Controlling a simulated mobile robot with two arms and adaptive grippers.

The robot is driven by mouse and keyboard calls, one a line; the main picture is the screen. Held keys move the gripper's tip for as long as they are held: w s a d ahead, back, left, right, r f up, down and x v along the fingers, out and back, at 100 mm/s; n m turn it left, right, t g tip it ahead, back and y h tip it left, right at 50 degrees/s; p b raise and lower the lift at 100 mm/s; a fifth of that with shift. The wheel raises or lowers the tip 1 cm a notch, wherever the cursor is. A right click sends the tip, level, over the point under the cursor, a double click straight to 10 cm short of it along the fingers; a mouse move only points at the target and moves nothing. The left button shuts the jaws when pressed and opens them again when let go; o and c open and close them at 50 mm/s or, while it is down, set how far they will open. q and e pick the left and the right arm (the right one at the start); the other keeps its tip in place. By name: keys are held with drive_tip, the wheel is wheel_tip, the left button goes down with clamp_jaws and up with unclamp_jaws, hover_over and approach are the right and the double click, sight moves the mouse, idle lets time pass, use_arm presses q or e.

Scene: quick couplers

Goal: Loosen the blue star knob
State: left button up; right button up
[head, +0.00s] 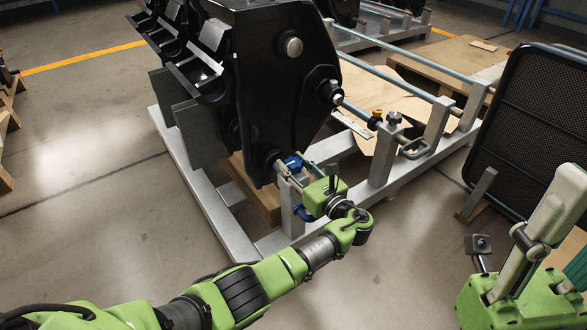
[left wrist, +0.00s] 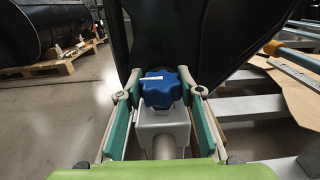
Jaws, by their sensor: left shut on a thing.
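The blue star knob (left wrist: 160,88) sits on top of a grey metal block, with a pale pointer mark across its top. My left gripper (left wrist: 161,93) has its two fingertips on either side of the knob and is shut on it. In the head view, my left gripper (head: 301,178) reaches in from the lower left to the knob (head: 293,162) at the lower end of the black machine part, partly hiding it. Another blue part (head: 303,212) shows just below the gripper. My right gripper (head: 530,255) shows partly at the right edge; its jaw state is unclear.
The black machine part (head: 285,85) stands close beyond my left gripper on a grey metal frame (head: 205,195). Rails and a dark knob (head: 394,118) lie to the right. A black mesh panel (head: 530,115) leans at the right.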

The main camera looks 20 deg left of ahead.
sight(299, 170)
use_arm(q)
drive_tip(key=shift+g, duration=0.3)
drive_tip(key=o, duration=1.1)
drive_tip(key=shift+d, duration=0.1)
drive_tip(key=v, duration=0.7)
drive_tip(key=shift+d, duration=0.1)
